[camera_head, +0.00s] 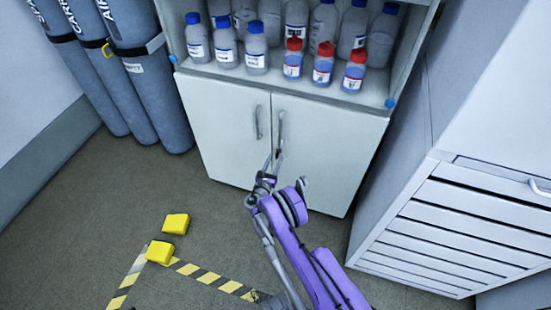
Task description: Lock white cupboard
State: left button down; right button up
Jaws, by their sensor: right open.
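The white cupboard (225,125) stands ahead with its two doors shut, below an open shelf. Each door has a grey vertical bar handle near the middle seam: the left handle (258,122) and the right handle (281,125). My right gripper (275,158), on its purple arm, is open in front of the doors, just below the right handle. I cannot tell whether its fingers touch the door or handle. No lock or key can be made out. My left gripper is not in view.
Bottles with blue caps (256,48) and red caps (323,65) stand on the open shelf. Grey gas cylinders (150,80) stand at the left. A white drawer cabinet (455,235) is at the right. Yellow blocks (175,223) and striped tape (208,277) lie on the floor.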

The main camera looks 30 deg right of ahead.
jog(key=shift+x, duration=0.8)
grip_shut()
